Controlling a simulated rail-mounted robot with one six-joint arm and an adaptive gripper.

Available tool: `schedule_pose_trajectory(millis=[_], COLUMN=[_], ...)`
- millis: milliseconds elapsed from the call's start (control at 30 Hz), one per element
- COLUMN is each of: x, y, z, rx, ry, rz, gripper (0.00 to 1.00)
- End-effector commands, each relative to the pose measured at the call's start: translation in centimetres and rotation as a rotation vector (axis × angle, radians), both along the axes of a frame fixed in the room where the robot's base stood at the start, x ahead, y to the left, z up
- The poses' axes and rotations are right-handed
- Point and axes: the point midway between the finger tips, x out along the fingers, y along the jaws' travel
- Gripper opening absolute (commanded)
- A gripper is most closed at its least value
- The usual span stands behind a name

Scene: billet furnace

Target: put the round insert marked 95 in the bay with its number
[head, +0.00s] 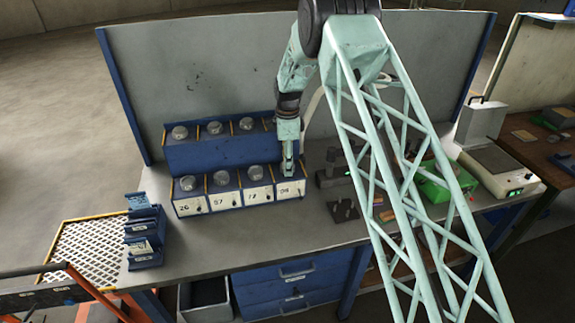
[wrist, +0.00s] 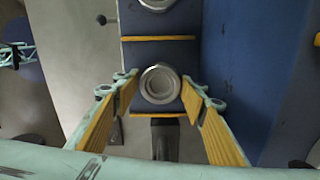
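A blue two-tier rack (head: 222,154) stands on the bench, with round metal inserts in its bays. My gripper (head: 288,172) points down over that right-end front bay. In the wrist view its two yellow-padded fingers (wrist: 158,100) are open, one on each side of a round insert (wrist: 161,84), with a gap at both sides. The insert sits in its bay, between yellow dividers. No number is readable on it.
Small blue stacked bins (head: 144,236) stand at the bench's left end. To the right of the rack lie dark blocks (head: 344,210), a green box (head: 437,182) and a white scale (head: 497,168). A grey back panel (head: 215,70) closes the rear. The bench front is clear.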

Motion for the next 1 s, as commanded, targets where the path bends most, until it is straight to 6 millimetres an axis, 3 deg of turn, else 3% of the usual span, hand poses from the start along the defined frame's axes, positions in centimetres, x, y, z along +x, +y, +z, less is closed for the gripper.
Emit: schedule_pose_trajectory(millis=[567,767,1000], x=[0.1,0.0,0.1], y=[0.0,0.0,0.0], z=[0.8,2.5,5.9], rx=[0.0,0.0,0.0], ry=[-0.002,-0.001,-0.003], rz=[0.0,0.0,0.0], gripper=[0.4,0.4,0.4])
